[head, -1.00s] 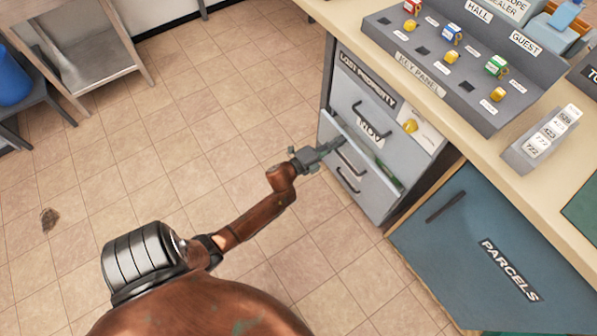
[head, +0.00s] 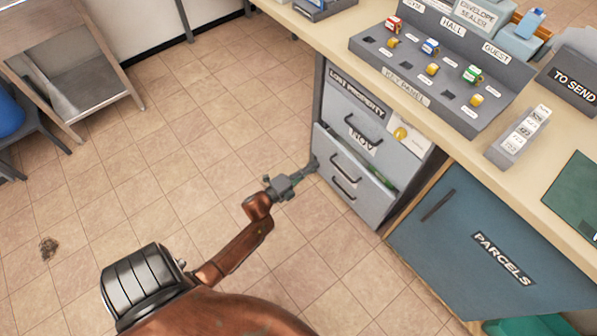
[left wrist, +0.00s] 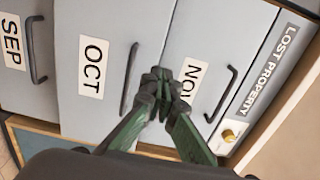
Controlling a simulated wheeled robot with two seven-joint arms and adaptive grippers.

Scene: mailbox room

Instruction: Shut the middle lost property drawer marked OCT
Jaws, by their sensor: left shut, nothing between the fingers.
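The middle drawer (head: 332,153) of the lost property cabinet stands slightly out, with a gap along its top edge and something green showing inside. In the left wrist view the same drawer front bears the label OCT (left wrist: 92,68) and a dark handle (left wrist: 130,78). My left gripper (head: 312,166) is shut and empty, at the left edge of the drawer front in the head view. Its fingertips (left wrist: 160,82) show over the OCT drawer's upper edge in the wrist view; I cannot tell whether they touch. My right gripper is not in view.
The NOV drawer (head: 345,103) above and the SEP drawer (left wrist: 14,80) below look shut. The counter (head: 330,40) with the key panel (head: 440,75) overhangs them. The blue parcels door (head: 445,250) is to the right.

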